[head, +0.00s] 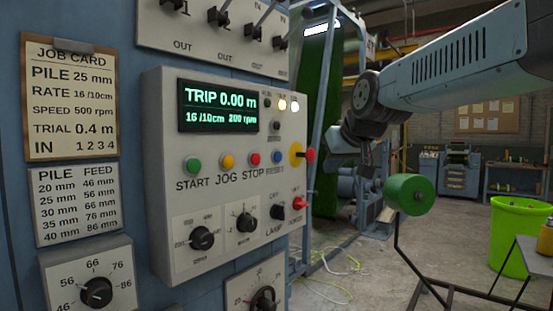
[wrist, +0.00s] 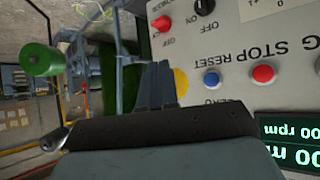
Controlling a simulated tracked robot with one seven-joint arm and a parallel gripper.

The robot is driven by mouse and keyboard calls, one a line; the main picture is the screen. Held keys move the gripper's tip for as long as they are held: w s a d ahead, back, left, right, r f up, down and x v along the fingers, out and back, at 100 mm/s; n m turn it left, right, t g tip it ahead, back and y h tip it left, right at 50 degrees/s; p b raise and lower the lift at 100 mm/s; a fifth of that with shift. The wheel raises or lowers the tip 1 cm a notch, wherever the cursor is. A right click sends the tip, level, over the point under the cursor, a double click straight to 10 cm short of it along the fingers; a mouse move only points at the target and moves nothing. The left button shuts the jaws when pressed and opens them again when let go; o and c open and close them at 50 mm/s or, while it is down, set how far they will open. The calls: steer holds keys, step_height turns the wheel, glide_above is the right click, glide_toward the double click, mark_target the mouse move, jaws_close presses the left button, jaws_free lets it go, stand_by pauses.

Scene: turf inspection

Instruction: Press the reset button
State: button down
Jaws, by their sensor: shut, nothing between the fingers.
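In the head view my gripper (head: 342,140) hangs to the right of the panel. The display (head: 218,107) reads TRIP 0.00 m, 16/10cm, 200 rpm.
The red stop button (head: 254,158) is close to the left of the blue one. A red mushroom knob (head: 310,155) on a yellow disc (head: 297,153) sticks out at the right. A green roller (head: 411,194) stands beyond my arm. Cables lie on the floor.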

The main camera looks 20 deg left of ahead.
mark_target(278, 157)
steer(key=shift+w+a+r+n, duration=0.15)
steer(key=shift+a+r, duration=0.1)
steer(key=shift+a, duration=0.4)
steer(key=shift+w+a+r+n, duration=0.15)
steer(key=shift+a+r, duration=0.1)
steer(key=shift+a, duration=0.4)
steer(key=w+a, duration=0.3)
steer(key=a, duration=0.5)
steer(key=shift+w, duration=0.15)
steer(key=shift+a, duration=0.1)
stand_by(1.3)
steer(key=shift+a, duration=0.3)
steer(key=shift+w+a+r, duration=0.1)
steer(key=shift+w+a, duration=0.05)
steer(key=shift+a, duration=0.35)
stand_by(1.0)
steer(key=shift+d, duration=0.1)
steer(key=shift+s+d, duration=0.35)
steer(key=shift+d, duration=0.45)
